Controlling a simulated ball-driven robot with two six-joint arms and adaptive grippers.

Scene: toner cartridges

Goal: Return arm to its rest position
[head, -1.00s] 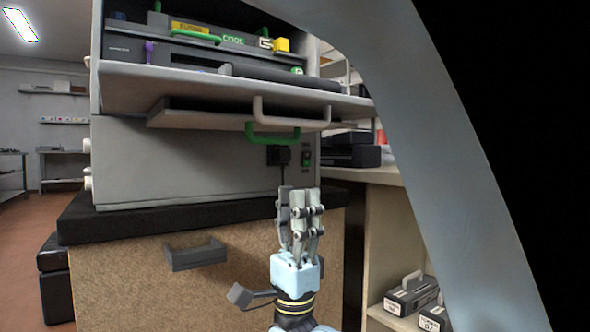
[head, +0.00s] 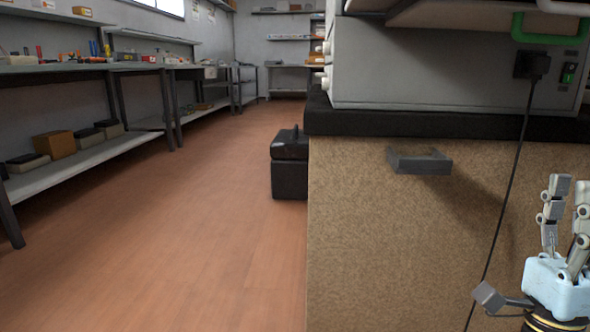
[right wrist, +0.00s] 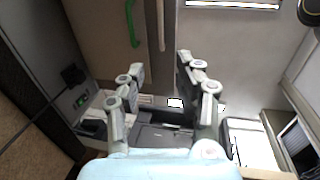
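My right gripper (head: 570,192) is at the lower right edge of the head view, pointing up, in front of the brown cabinet (head: 400,240). Part of it is cut off by the frame edge. In the right wrist view my right gripper (right wrist: 158,72) has its fingers spread apart with nothing between them. The grey printer housing (head: 425,65) stands on a black top above the cabinet. A green handle (head: 517,28) shows at its upper right, and in the right wrist view too (right wrist: 131,22). My left gripper is not in view.
A grey drawer handle (head: 420,161) sticks out of the cabinet front. A black cable (head: 508,170) hangs from a plug. A black case (head: 289,165) stands on the floor beside the cabinet. Shelves (head: 90,165) line the left wall. The floor (head: 190,240) between is clear.

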